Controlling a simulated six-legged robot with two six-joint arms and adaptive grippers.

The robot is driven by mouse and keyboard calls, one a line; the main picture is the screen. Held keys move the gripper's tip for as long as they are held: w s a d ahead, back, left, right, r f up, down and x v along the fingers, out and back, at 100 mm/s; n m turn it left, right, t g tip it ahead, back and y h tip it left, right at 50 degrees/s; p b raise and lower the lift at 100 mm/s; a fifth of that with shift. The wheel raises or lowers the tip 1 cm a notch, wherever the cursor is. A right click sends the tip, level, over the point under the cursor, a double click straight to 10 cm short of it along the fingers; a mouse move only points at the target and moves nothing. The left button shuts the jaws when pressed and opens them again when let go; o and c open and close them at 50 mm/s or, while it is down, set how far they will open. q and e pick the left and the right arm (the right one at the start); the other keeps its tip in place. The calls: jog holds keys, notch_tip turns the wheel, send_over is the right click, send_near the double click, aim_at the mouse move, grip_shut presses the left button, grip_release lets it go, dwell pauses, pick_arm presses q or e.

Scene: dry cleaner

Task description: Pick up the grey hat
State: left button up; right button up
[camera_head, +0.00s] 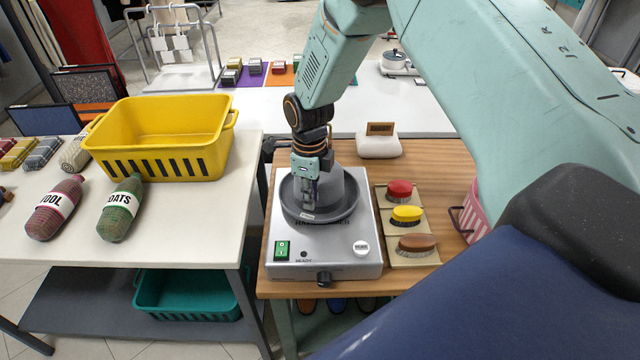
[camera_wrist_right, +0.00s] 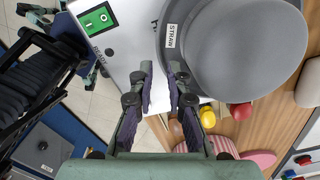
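The grey hat (camera_head: 338,190) sits brim down on the silver machine (camera_head: 335,259) on the wooden table. My right gripper (camera_head: 308,204) points down at the left part of its brim, in front of the crown. In the right wrist view, the hat (camera_wrist_right: 245,45) fills the upper right, with a "STRAW" label on its brim. There my right gripper (camera_wrist_right: 160,75) is open, with a gap between its fingers. The brim edge is just beyond the fingertips; I cannot tell whether it touches them. My left gripper is not in view.
Right of the machine, a tray (camera_head: 394,258) holds red, yellow and brown brushes. A cream block-shaped object (camera_head: 379,146) stands behind. On the left white table are a yellow basket (camera_head: 160,125) and labelled bottle-shaped bundles (camera_head: 121,208). A teal crate (camera_head: 187,292) is on the shelf below.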

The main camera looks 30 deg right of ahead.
aim_at(309, 223)
jog(key=f, duration=0.3)
jog(key=w+f, duration=0.1)
jog(key=f, duration=0.1)
jog(key=shift+a+f, duration=0.3)
jog(key=shift+f, duration=0.05)
jog(key=shift+s+f+p, duration=0.15)
jog(key=shift+f+p, duration=0.15)
jog(key=shift+f, duration=0.1)
jog(key=shift+d+f, duration=0.1)
jog(key=shift+c, duration=0.3)
grip_shut()
